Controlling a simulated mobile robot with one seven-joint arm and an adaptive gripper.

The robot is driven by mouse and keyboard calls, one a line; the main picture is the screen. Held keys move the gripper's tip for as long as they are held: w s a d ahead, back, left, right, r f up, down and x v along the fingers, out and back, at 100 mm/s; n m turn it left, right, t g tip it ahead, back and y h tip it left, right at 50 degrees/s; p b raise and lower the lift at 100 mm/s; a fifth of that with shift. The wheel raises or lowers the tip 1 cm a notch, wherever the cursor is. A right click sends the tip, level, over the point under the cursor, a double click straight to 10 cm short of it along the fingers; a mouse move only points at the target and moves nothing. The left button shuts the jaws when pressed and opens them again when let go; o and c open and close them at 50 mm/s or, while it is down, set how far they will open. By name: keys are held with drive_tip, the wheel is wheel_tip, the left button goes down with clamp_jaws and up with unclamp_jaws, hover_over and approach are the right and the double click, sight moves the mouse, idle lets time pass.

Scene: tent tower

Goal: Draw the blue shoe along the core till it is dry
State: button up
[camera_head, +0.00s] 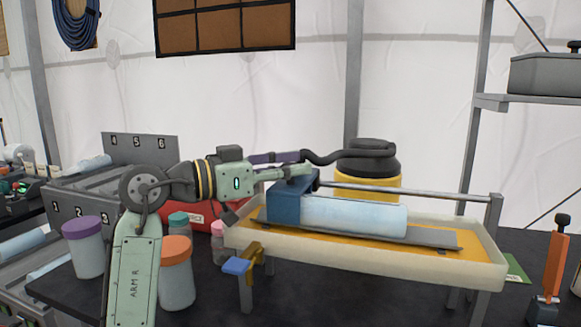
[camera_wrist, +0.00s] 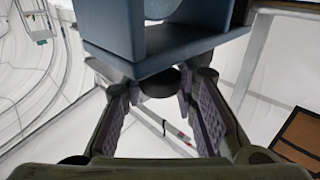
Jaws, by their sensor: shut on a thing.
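The blue shoe (camera_head: 287,204) sits around the left end of the pale blue core (camera_head: 355,217). The core lies on its side in a cream tray (camera_head: 350,266). My gripper (camera_head: 303,171) reaches in from the left and is at the top of the shoe. In the wrist view the shoe (camera_wrist: 128,30) fills the top, and the round end of the core shows inside it. There the fingertips of my gripper (camera_wrist: 160,88) are on either side of a dark knob (camera_wrist: 159,82) on the shoe. Whether the core's surface is wet or dry I cannot tell.
A metal rail (camera_head: 420,190) spans the tray's back. Lidded jars (camera_head: 177,275) stand at left. An orange tool (camera_head: 551,268) stands at right.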

clamp_jaws()
drive_tip(key=shift+w+a, duration=0.3)
drive_tip(key=shift+a, duration=0.65)
drive_tip(key=o, duration=1.1)
unclamp_jaws()
drive_tip(key=shift+a, duration=0.1)
drive_tip(key=shift+c, duration=0.2)
drive_tip(key=v, duration=1.2)
